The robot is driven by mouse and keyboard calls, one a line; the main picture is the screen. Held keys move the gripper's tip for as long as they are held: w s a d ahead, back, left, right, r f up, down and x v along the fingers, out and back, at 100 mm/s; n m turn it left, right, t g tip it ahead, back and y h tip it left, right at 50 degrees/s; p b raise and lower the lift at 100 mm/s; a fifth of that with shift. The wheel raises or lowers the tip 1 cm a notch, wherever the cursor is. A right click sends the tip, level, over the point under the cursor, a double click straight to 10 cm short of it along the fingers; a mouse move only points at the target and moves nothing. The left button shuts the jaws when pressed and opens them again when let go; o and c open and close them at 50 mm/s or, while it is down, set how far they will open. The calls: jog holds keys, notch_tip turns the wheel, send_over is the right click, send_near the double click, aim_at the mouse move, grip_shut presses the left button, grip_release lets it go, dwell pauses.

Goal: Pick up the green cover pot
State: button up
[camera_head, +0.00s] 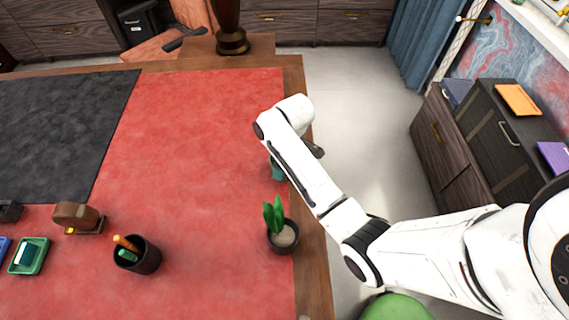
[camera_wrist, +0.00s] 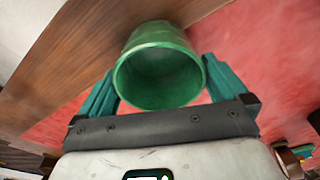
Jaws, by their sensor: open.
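The green cover pot (camera_wrist: 160,75) is in the upper middle of the wrist view, its round open mouth facing the camera. It looks empty inside. My gripper (camera_wrist: 158,82) is open, with one teal finger on each side of the pot. The fingers are close to the rim; I cannot tell whether either touches it. In the head view my arm covers most of this spot near the desk's right edge. A small green-teal patch shows beside the arm there, and I cannot tell if it is pot or finger.
A dark pot with a green plant (camera_head: 282,234) stands near the desk's right edge, close to my arm. A dark pen cup (camera_head: 137,256), a brown stamp-like object (camera_head: 78,217) and a green tray (camera_head: 29,256) are at lower left. The red desktop (camera_head: 195,150) is mostly clear.

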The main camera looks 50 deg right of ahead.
jog(key=shift+w+f, duration=0.1)
jog(key=shift+f, duration=0.7)
jog(key=shift+c, duration=0.2)
jog(key=c, duration=0.7)
jog(key=shift+r, duration=0.1)
